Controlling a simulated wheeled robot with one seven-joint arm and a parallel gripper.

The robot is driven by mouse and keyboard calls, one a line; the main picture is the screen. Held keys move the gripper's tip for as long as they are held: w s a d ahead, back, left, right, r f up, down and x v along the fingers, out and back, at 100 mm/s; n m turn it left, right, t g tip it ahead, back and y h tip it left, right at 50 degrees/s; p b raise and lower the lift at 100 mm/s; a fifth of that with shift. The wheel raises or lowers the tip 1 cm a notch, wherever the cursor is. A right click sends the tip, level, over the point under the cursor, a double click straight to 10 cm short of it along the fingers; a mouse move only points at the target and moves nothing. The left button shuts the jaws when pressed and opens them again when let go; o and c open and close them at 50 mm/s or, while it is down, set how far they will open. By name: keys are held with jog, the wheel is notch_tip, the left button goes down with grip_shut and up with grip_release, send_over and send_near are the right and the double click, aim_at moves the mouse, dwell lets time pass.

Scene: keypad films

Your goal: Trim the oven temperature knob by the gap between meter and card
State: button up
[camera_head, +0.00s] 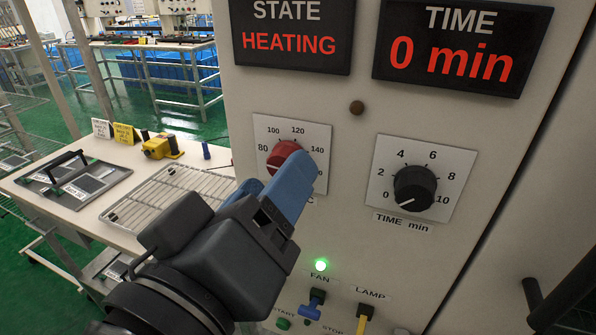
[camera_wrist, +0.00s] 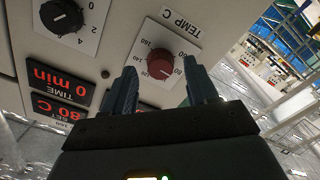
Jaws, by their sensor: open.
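The red temperature knob (camera_head: 284,155) sits on a white dial plate marked 80, 100, 120 and 140 on the oven panel; my gripper covers its lower right part. My gripper (camera_head: 308,168) is open, its blue fingers close to the knob. In the wrist view the knob (camera_wrist: 160,64) shows upside down between the two fingertips (camera_wrist: 162,74); I cannot tell whether they touch it. A display (camera_wrist: 57,108) reads SET 80 C. A white card (camera_head: 102,128) and a yellow card (camera_head: 125,133) stand on the table, too small to read. I cannot make out a meter's reading.
The STATE display (camera_head: 290,38) reads HEATING and the TIME display (camera_head: 463,47) reads 0 min. The black time knob (camera_head: 414,188) is at the right, near 0. A wire rack (camera_head: 165,197) lies on the table at left.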

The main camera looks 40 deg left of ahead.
jog(key=shift+b+v, duration=0.5)
jog(key=shift+v, duration=2.5)
jog(key=shift+f, duration=0.1)
